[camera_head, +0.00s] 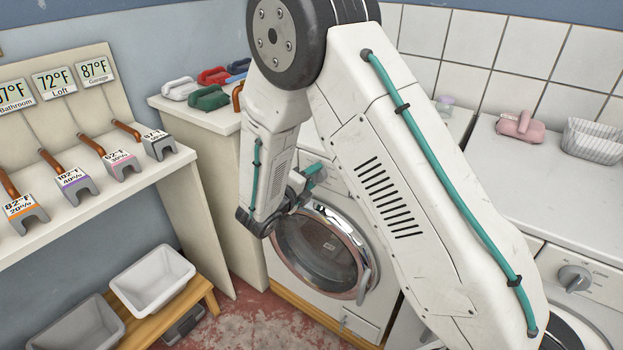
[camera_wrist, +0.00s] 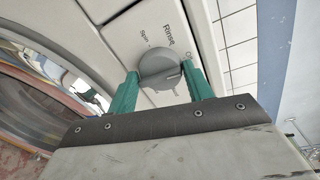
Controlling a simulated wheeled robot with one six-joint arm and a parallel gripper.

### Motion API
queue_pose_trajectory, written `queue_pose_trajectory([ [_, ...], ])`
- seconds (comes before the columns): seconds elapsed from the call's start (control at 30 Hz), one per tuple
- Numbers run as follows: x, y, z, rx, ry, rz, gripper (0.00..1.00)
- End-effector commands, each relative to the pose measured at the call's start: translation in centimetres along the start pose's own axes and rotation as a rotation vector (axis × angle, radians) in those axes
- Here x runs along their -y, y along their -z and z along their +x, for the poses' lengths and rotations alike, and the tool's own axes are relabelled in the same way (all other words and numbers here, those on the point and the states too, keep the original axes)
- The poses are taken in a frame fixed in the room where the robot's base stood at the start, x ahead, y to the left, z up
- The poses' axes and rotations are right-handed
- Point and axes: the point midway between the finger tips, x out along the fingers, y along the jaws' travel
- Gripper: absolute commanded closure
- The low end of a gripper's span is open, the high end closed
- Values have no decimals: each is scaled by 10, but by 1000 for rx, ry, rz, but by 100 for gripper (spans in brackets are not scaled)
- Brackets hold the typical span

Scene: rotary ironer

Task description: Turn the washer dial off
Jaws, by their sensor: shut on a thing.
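The washer dial (camera_wrist: 160,66) is a round grey knob on a pale panel, seen in the wrist view. My gripper (camera_wrist: 160,72) is shut on it, with one teal finger at each side. The words "Spin" and "Rinse" show beyond the dial, and a third label is mostly hidden by the right finger. A dark line on the dial's face runs towards the right finger. In the head view my gripper (camera_head: 314,174) is at the top front of the washer (camera_head: 350,312), above its round door, and the dial cannot be made out there.
A second machine with its own grey dial (camera_head: 573,278) stands at the right. Several irons sit on the back cabinet (camera_head: 188,112). My arm covers the middle.

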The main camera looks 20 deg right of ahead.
Motion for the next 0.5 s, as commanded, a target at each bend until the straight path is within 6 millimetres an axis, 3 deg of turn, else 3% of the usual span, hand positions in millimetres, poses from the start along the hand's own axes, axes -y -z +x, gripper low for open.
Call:
queue_pose_trajectory([
  [0.5, 1, -1, 0, -4, 4, -48, 72],
])
